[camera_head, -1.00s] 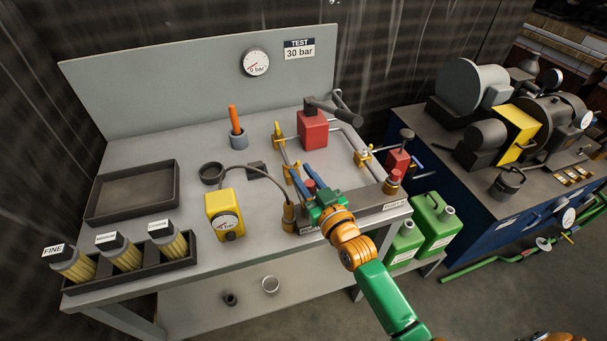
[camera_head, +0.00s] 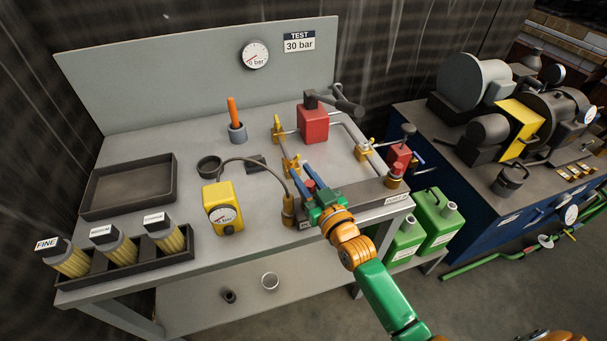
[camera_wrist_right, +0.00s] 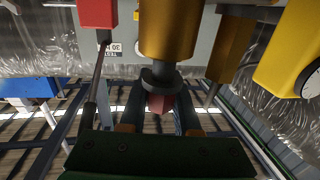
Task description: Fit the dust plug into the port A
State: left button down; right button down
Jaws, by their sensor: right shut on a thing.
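My right gripper (camera_head: 300,170) comes in from the lower right, over the front part of the bench between its pipes. In the right wrist view, its fingers (camera_wrist_right: 160,112) are shut on a small reddish piece, which I take for the dust plug (camera_wrist_right: 160,103). A dark round collar (camera_wrist_right: 160,78) and a brass cylinder (camera_wrist_right: 170,30) show just beyond it; I cannot tell whether they touch the plug. In the head view, red (camera_head: 310,185) shows between the blue fingers. A brass fitting (camera_head: 288,212) stands left of the gripper, with a hose. Port A's label is unreadable. My left gripper is out of view.
A yellow gauge box (camera_head: 222,208) stands left of the gripper. A red block (camera_head: 312,123) with a lever is behind it.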

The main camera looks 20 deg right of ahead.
aim_at(312, 193)
jog(key=shift+f+b, duration=0.5)
jog(key=shift+f, duration=0.2)
jog(key=c, duration=0.5)
grip_release()
jog(key=shift+c, duration=0.2)
jog(key=s, duration=0.3)
jog(key=s+d, duration=0.1)
jog(key=s, duration=0.3)
jog(key=shift+d, duration=0.2)
jog(key=shift+f, duration=0.1)
